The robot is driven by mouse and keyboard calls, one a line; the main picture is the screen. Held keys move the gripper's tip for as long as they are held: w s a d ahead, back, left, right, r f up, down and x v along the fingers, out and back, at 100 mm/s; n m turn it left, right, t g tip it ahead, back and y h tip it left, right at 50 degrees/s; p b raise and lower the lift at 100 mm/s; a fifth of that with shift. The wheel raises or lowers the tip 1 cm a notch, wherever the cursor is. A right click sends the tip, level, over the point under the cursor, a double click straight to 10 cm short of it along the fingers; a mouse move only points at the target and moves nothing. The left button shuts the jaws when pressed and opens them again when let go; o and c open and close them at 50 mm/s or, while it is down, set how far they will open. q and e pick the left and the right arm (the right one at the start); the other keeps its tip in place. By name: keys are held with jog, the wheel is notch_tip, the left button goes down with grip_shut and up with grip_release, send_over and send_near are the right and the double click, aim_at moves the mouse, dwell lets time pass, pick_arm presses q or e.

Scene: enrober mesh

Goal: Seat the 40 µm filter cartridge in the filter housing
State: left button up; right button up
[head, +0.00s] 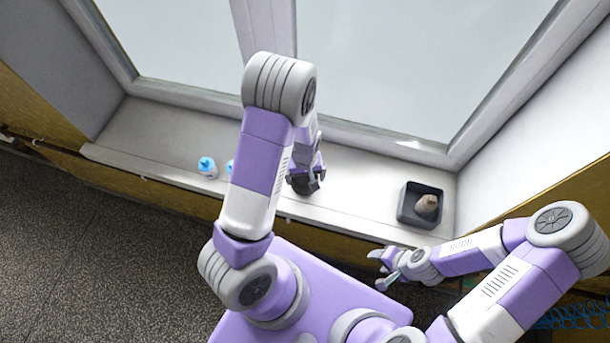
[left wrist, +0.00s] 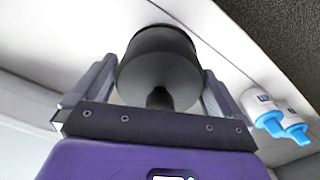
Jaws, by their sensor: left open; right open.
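A dark round housing-like body (left wrist: 158,62) with a short central stub shows in the left wrist view, on the white sill. In the head view it is a dark shape (head: 306,186), mostly hidden. My left gripper (head: 305,172) is open above it, one finger to each side in the wrist view; contact cannot be told. One shows in the head view (head: 208,168); the other (head: 230,166) is partly behind my left arm. Their labels are unreadable. My right gripper (head: 377,270) is open and empty, in front of the sill.
A dark square tray (head: 407,213) on the right part of the sill holds a brownish, stained piece (head: 427,204). The window stands behind the sill. The sill between the dark body and the tray is clear.

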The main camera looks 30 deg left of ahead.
pick_arm(q)
jog(key=shift+r+p, duration=0.35)
jog(key=shift+r, duration=0.2)
notch_tip(320, 180, up, 12)
jog(key=shift+p, duration=0.5)
